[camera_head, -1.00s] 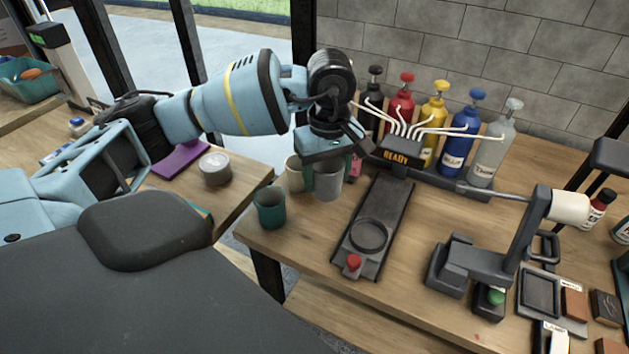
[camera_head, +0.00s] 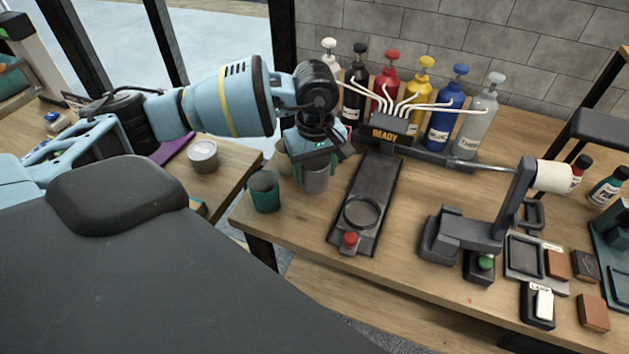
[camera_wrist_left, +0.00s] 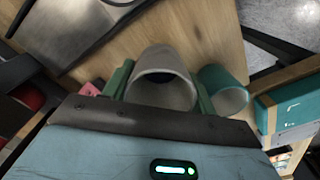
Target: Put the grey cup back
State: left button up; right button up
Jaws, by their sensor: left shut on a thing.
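The grey cup (camera_head: 315,178) is upright near the left end of the workbench, between the fingers of my left gripper (camera_head: 314,166). In the left wrist view the grey cup (camera_wrist_left: 163,82) sits between the two green fingers, which are shut on it. I cannot tell whether its base touches the bench. A green cup (camera_head: 264,191) stands just left of it, close to the bench edge. A cream cup (camera_head: 284,158) stands behind, partly hidden by the gripper. My right gripper is not in view.
A dark dispenser track (camera_head: 367,195) with a round ring and red button lies right of the cups. Several coloured pump bottles (camera_head: 440,120) line the back.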

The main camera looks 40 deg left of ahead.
aim_at(315, 183)
pick_arm(q)
jog(key=shift+f, duration=2.1)
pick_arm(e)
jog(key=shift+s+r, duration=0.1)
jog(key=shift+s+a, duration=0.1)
pick_arm(q)
jog(key=shift+f, duration=0.15)
jog(key=o, duration=1.1)
jog(key=shift+c, duration=0.2)
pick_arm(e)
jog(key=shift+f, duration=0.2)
